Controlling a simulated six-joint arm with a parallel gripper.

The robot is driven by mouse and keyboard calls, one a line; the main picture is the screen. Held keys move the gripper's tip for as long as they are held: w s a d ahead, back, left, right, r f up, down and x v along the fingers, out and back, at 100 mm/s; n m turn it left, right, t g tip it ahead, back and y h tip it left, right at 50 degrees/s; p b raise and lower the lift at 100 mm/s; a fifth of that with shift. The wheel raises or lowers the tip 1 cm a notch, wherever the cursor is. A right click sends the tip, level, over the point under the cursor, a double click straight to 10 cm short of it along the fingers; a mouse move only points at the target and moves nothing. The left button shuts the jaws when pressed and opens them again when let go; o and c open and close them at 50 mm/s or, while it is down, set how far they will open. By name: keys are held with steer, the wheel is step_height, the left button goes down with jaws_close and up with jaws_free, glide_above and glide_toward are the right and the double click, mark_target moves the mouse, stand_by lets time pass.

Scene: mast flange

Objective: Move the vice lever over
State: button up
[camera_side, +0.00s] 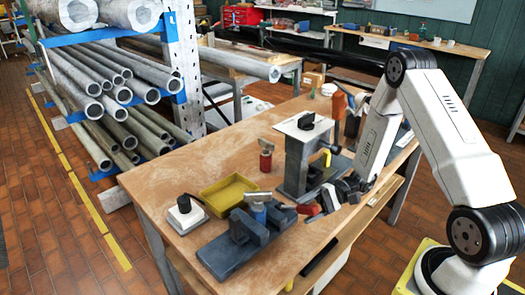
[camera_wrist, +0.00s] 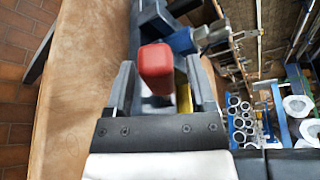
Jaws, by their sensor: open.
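The blue-grey vice (camera_side: 232,250) stands on the wooden bench near its front edge in the side view. Its lever ends in a red grip (camera_side: 308,209), pointing right toward my gripper (camera_side: 328,198). In the wrist view the red grip (camera_wrist: 155,68) lies between the two dark fingers of my gripper (camera_wrist: 160,75). The fingers are open, with a visible gap on each side of the grip. Part of the blue vice (camera_wrist: 180,40) shows beyond it. The lower part of the lever is hidden behind the grip in the wrist view.
A grey post stand with a pale top plate (camera_side: 303,128) rises close behind my gripper. Bare bench top (camera_side: 180,165) lies at the left.

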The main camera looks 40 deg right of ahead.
steer(key=shift+w+a, duration=0.1)
steer(key=shift+a, duration=0.15)
jaws_close()
stand_by(1.4)
